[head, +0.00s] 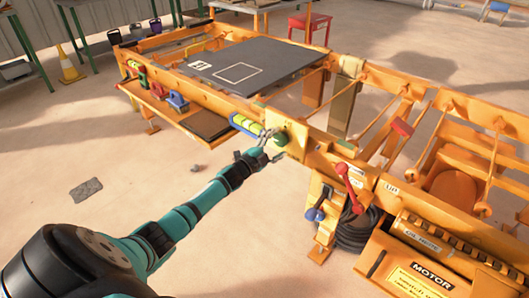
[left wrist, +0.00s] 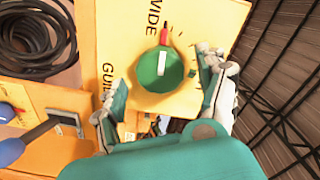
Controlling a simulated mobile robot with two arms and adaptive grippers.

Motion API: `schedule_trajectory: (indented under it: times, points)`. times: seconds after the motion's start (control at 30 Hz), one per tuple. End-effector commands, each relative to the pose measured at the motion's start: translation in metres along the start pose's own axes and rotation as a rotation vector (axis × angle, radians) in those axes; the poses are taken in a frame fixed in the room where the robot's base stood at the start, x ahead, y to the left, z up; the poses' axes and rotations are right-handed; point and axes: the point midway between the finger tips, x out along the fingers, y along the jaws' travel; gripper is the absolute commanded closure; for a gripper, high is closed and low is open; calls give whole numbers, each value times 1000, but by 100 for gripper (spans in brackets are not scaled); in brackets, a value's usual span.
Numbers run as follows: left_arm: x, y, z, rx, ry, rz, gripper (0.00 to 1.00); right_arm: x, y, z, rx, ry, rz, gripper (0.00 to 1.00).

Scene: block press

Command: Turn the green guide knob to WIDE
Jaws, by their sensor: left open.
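The green guide knob (left wrist: 160,70) is round, with a white bar across its face, on a yellow plate (left wrist: 217,22). A red pointer (left wrist: 164,36) stands at its upper edge in the left wrist view, and the bar is near vertical there. Lettering ending in "IDE" (left wrist: 153,16) is beside the pointer. In the head view the knob (head: 281,139) is at the end of my left arm. My left gripper (head: 268,148) is open, its fingers on either side of the knob in the left wrist view (left wrist: 163,95). Finger contact is unclear. My right gripper is out of view.
The orange press frame (head: 330,155) runs across the head view. A red lever (head: 344,176), a blue knob (head: 314,214) and a coiled black hose (head: 358,222) are right of the gripper. A grey stone (head: 86,189) lies on the open floor at left.

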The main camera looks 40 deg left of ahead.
Motion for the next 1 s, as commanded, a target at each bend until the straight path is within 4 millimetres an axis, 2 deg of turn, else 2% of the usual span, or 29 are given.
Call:
schedule_trajectory:
  times: [0.3,0.5,0.7,1.0]
  points:
    - [-66,2,1,0,-2,5,26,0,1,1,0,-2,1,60]
    - [-96,1,0,0,-1,3,26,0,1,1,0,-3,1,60]
    - [-106,0,0,1,-1,1,26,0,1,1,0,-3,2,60]
    - [-106,0,0,0,-1,1,26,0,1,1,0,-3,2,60]
